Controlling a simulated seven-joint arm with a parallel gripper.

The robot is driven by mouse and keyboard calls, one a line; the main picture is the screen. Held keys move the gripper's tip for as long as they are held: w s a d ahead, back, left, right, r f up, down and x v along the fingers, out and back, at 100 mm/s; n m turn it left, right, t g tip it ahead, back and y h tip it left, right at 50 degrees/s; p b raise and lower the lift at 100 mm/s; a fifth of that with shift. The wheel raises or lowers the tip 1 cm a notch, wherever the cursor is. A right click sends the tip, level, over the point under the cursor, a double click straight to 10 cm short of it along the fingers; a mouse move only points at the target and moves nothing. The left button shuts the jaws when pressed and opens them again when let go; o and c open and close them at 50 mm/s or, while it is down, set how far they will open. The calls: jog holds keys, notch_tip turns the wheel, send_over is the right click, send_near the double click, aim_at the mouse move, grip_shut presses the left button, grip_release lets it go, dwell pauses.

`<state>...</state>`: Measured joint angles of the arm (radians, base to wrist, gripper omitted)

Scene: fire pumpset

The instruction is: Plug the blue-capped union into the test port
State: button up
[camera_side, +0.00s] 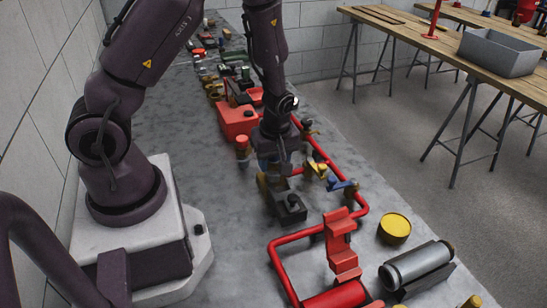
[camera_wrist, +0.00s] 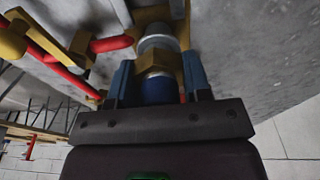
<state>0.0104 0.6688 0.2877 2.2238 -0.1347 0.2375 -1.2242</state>
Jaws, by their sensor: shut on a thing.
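My gripper (camera_wrist: 159,75) is shut on the blue-capped union (camera_wrist: 160,90), with one blue-grey finger on each side of its brass hex collar. The union's dark blue cap faces back toward my palm. Beyond the collar is a pale grey ring (camera_wrist: 158,43), in line with the union, then a brass fitting (camera_wrist: 152,14) that looks like the test port. I cannot tell whether union and port touch or how deep any engagement is. In the side view my gripper (camera_side: 277,166) points down over the bench among the fittings; the union is not clearly visible there.
A red pipe (camera_side: 362,205) with yellow-handled and blue-handled valves runs close to the right of my gripper. A dark block (camera_side: 290,208) stands just in front. A red box (camera_side: 238,121) is behind. A yellow lid (camera_side: 394,228) and a grey cylinder (camera_side: 416,263) lie front right.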

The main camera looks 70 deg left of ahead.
jog(key=shift+f, duration=1)
dwell(1.2)
jog(key=o, duration=1.4)
jog(key=r, duration=0.4)
jog(key=d+r, duration=0.1)
jog(key=r, duration=0.3)
jog(key=d+r, duration=0.1)
jog(key=r, duration=0.3)
jog(key=shift+r, duration=0.4)
